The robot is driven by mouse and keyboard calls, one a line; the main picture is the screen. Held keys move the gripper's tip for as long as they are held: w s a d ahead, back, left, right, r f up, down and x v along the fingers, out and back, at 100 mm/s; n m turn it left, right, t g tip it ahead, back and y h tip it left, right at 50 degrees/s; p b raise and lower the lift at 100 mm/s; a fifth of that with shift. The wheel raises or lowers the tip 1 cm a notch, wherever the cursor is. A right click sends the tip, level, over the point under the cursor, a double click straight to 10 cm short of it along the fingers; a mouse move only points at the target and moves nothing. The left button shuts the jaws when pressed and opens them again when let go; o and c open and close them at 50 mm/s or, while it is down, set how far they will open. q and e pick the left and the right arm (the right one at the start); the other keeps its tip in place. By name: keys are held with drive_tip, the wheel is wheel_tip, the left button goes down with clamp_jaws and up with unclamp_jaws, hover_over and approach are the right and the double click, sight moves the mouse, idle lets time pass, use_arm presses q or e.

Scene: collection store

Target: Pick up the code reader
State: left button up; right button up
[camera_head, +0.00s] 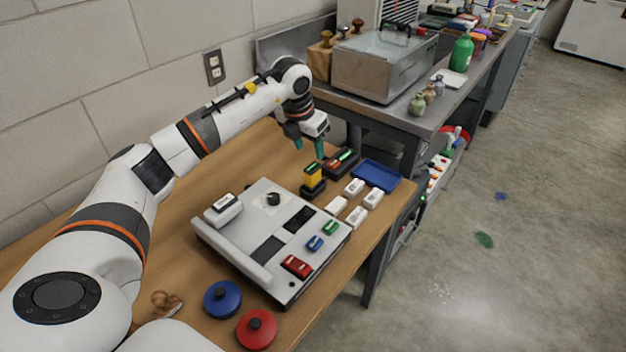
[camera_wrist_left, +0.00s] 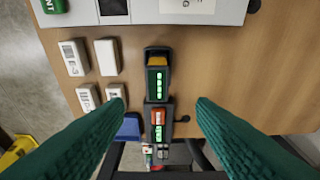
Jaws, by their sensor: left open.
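The code reader appears to be the yellow and black device (camera_head: 313,174) standing upright in a dark holder on the wooden table; no label confirms this. In the left wrist view the yellow-topped device (camera_wrist_left: 158,58) shows a row of green marks. My left gripper (camera_head: 309,143) is open and empty, its teal fingers pointing down above and behind the device. In the left wrist view, the fingers of my left gripper (camera_wrist_left: 158,108) lie wide apart on either side of the device's line. My right gripper is not in view.
A dark box (camera_head: 336,168) with red and green pieces stands right beside the device. A blue tray (camera_head: 376,176), several white blocks (camera_head: 357,216) and a large grey console (camera_head: 225,239) are close. Blue (camera_head: 222,299) and red lids (camera_head: 256,329) lie in front.

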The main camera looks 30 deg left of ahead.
sight(313, 167)
use_arm(q)
drive_tip(key=x, duration=0.3)
drive_tip(key=shift+s+d+f, duration=0.1)
drive_tip(key=shift+d+f, duration=0.05)
drive_tip(key=shift+f, duration=0.2)
drive_tip(key=shift+p+x, duration=0.5)
drive_tip(key=shift+x, duration=2.6)
drive_tip(key=shift+s, duration=0.25)
drive_tip(key=c, duration=1.1)
